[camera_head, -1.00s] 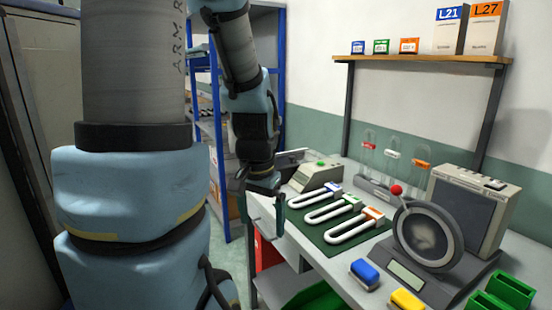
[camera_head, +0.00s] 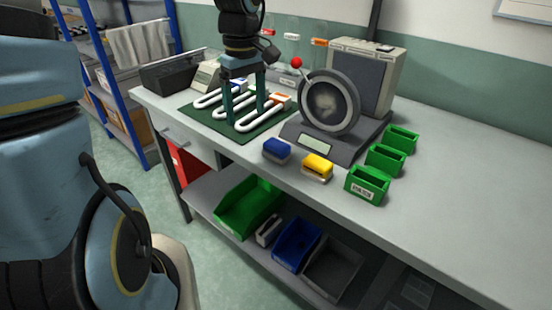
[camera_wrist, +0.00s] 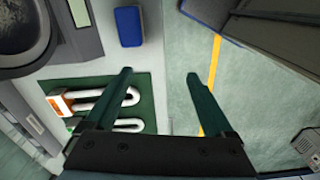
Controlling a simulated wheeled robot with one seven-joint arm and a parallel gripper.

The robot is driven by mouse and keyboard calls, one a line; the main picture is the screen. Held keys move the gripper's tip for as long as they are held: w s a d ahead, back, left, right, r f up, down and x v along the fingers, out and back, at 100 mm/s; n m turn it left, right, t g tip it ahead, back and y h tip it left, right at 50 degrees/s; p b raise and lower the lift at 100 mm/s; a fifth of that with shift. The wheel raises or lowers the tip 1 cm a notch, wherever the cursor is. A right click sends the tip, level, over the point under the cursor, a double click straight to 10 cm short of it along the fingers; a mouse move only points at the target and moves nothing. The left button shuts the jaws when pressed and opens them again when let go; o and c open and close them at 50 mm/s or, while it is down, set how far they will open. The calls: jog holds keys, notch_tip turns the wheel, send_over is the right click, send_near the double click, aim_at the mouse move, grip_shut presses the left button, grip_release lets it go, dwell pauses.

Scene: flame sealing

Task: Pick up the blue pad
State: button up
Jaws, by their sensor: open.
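The blue pad (camera_head: 277,150) lies on the bench top near its front edge, just left of the yellow pad (camera_head: 317,166).
A grey device with a round disc (camera_head: 331,104) and red knob stands behind the pads. White tubes lie on the green mat (camera_head: 247,133). Several green bins (camera_head: 367,183) stand to the right. The bench top further right (camera_head: 460,190) is clear.

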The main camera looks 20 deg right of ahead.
jog(key=n, duration=0.2)
send_near(277, 144)
jog(key=shift+w+a+f+b, duration=0.1)
jog(key=shift+w+a+b, duration=0.2)
jog(key=shift+b, duration=0.1)
notch_tip(277, 144, down, 5)
jog(key=shift+d+r+p, duration=0.1)
jog(key=shift+p, duration=0.2)
jog(key=shift+s+d+f+p, duration=0.15)
jog(key=shift+f+p, duration=0.6)
jog(key=shift+f, duration=1.9)
jog(key=shift+c, duration=0.2)
grip_shut()
